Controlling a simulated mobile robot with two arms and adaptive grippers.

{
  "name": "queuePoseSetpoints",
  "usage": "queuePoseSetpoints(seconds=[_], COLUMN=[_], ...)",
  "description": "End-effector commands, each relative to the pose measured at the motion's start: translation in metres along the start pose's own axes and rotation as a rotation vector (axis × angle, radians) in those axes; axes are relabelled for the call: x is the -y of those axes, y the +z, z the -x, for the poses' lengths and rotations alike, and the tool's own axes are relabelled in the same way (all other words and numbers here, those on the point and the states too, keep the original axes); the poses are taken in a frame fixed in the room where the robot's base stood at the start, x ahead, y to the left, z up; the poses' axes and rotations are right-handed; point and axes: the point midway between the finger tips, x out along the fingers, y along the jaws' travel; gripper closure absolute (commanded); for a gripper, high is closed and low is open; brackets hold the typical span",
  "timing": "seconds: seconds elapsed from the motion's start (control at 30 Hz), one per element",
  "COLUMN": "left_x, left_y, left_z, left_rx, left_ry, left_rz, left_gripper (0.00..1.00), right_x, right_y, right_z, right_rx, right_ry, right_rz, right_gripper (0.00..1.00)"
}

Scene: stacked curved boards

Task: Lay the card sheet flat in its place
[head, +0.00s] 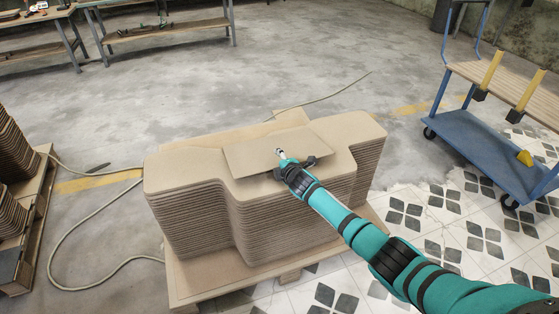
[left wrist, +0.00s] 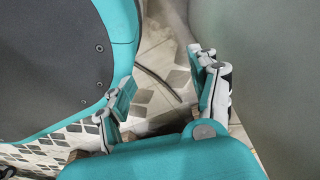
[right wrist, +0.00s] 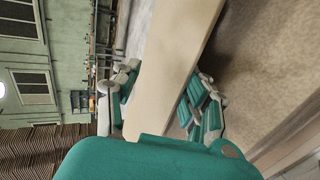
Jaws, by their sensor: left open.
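The card sheet (head: 262,154) is a thin tan rectangle over the top of the stack of curved boards (head: 200,174). It lies a little askew to the stack, and I cannot tell whether it touches the top board. My right gripper (head: 296,168) is at the sheet's near edge. In the right wrist view, the sheet (right wrist: 180,45) passes between the fingers of my right gripper (right wrist: 163,95), which is shut on it. My left gripper (left wrist: 165,88) is open and empty in the left wrist view; it is outside the head view.
The stack stands on a wooden pallet (head: 215,288). A blue cart (head: 490,138) is at the right. More stacked boards (head: 15,150) stand at the left edge. Workbenches (head: 160,35) are at the back. A cable (head: 75,232) lies on the floor, which is otherwise mostly clear.

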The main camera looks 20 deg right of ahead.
Motion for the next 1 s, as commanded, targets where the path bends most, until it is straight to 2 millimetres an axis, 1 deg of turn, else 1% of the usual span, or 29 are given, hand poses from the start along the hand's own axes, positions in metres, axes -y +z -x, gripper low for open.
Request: queuePoseSetpoints(seconds=[0.03,0.2,1.0], left_x=[0.002,0.002,0.001], left_y=[0.014,0.023,0.051], left_z=[-0.002,-0.005,-0.012], left_rx=[0.027,0.036,0.046], left_ry=[-0.003,-0.004,-0.001], left_rz=[-0.005,-0.008,-0.010], left_gripper=[0.42,0.42,0.42], right_x=[-0.001,-0.001,-0.002], right_y=[0.000,0.001,0.001], right_z=[0.000,0.000,-0.001], right_rx=[0.000,0.001,0.001], right_ry=[-0.001,-0.007,-0.039], right_rz=[0.001,0.001,0.001], right_gripper=[0.57,0.57,0.57])
